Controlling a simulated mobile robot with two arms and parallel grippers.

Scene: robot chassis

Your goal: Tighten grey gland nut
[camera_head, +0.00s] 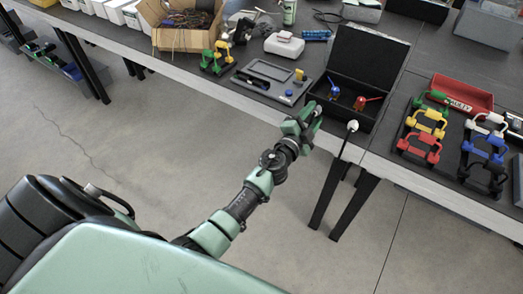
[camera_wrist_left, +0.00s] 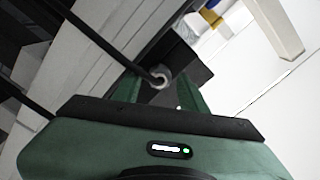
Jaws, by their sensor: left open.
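A grey ring-shaped gland nut (camera_wrist_left: 160,76) shows in the left wrist view with a black cable running into it, against the side of a dark box (camera_wrist_left: 187,72). In the head view an open black box (camera_head: 345,112) stands at the table's front edge, and a pale fitting (camera_head: 352,126) on a black cable shows at its front. My left gripper (camera_head: 313,113) is open at the box's front left. In the wrist view its green fingers lie either side of the nut's line of sight; I cannot tell how far off the nut is. My right gripper is out of view.
Blue (camera_head: 334,90) and red (camera_head: 361,103) parts lie inside the box. A grey panel (camera_head: 268,78) lies to its left. Coloured handled parts (camera_head: 425,125) and a red tray (camera_head: 462,95) are to its right. The floor in front of the table is clear around my arm.

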